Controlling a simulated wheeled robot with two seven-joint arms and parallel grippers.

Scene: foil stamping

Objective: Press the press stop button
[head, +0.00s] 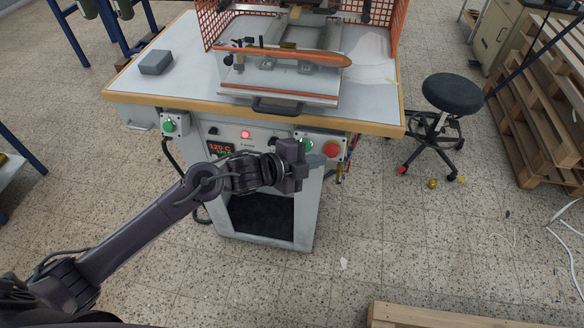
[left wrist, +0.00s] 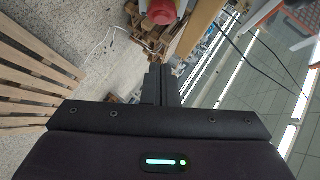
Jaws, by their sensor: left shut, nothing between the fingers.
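The red press stop button (head: 332,149) sits on a pale box at the right of the press front, beside a green button (head: 308,145). In the left wrist view the red button (left wrist: 162,12) shows at the top edge, partly cut off, beyond the fingertips. My left gripper (head: 295,147) is in front of the panel, just left of the red button in the head view, partly covering the area by the green button. Its fingers (left wrist: 160,70) are together and empty. They look apart from the red button. My right gripper is not in view.
The press table (head: 190,80) has a wooden edge and a grey block (head: 156,62) on it. Another green button (head: 169,126), a display (head: 220,148) and a red lamp (head: 245,134) are on the front. A stool (head: 452,94) and pallets (head: 545,110) stand right.

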